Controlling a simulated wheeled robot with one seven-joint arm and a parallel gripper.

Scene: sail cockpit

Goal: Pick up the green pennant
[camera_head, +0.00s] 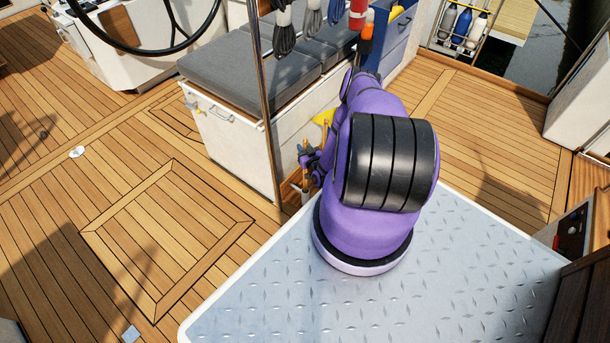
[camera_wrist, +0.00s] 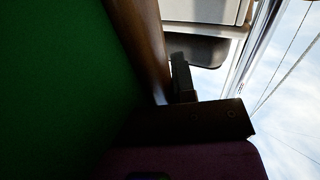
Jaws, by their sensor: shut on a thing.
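The green pennant (camera_wrist: 50,90) fills the left of the wrist view, very close to the camera. A brown wooden stick (camera_wrist: 140,35) runs along its edge and down to the dark finger of my gripper (camera_wrist: 180,80). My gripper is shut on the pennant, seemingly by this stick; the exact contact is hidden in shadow. In the head view my gripper (camera_head: 309,158) is low beside the bench's end, partly hidden by my purple arm. I cannot make out the green pennant there.
A yellow pennant (camera_head: 323,117) shows just behind my gripper. The bench (camera_head: 235,135) with grey cushions (camera_head: 245,70) stands to the left, with a metal post (camera_head: 264,110) before it. Coiled ropes (camera_head: 285,38) hang above.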

